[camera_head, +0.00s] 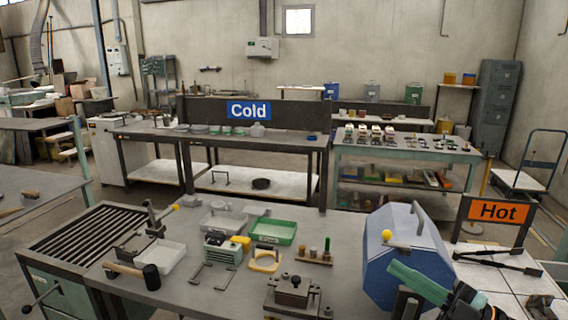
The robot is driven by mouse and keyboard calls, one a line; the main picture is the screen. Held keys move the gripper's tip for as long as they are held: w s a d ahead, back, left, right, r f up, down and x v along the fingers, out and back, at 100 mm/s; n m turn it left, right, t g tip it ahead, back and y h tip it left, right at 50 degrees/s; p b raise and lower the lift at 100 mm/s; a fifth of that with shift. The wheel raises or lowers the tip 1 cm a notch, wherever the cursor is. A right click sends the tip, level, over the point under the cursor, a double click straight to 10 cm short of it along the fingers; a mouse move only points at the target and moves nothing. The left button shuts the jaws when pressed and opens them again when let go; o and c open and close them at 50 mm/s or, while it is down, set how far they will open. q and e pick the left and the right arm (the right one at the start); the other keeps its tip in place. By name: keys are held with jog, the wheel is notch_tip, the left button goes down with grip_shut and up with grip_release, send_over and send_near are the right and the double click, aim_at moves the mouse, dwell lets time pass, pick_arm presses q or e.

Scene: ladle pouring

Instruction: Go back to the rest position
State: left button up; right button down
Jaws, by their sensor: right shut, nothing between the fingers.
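My right gripper (402,280) is at the lower right, in front of the blue faceted housing (385,262). A green part and a dark part show at its front end. It is shut and holds nothing, and whether it touches the housing cannot be told. My dark right arm comes in from the bottom right corner. My left gripper is not in view. No ladle can be made out.
The grey workbench (200,290) carries a mallet (150,276), a white tray (160,256), a green tray (273,231) and a metal block (293,290). An orange Hot sign (498,211) and black tongs (500,259) are at the right. A Cold bench (300,142) stands behind.

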jog(key=s+f+m+t+h, duration=0.2)
jog(key=f+m+h, duration=0.5)
jog(key=f, duration=0.5)
jog(key=s+f+m+t+h, duration=0.2)
jog(key=f+m+h, duration=0.3)
jog(key=f+m, duration=0.55)
jog(key=s+a+f+m+g+h, duration=0.3)
jog(key=s+f+g, duration=0.4)
jog(key=s+f, duration=0.9)
jog(key=shift+s+a+f, duration=0.15)
jog(key=shift+a+f, duration=0.25)
jog(key=shift+f, duration=0.3)
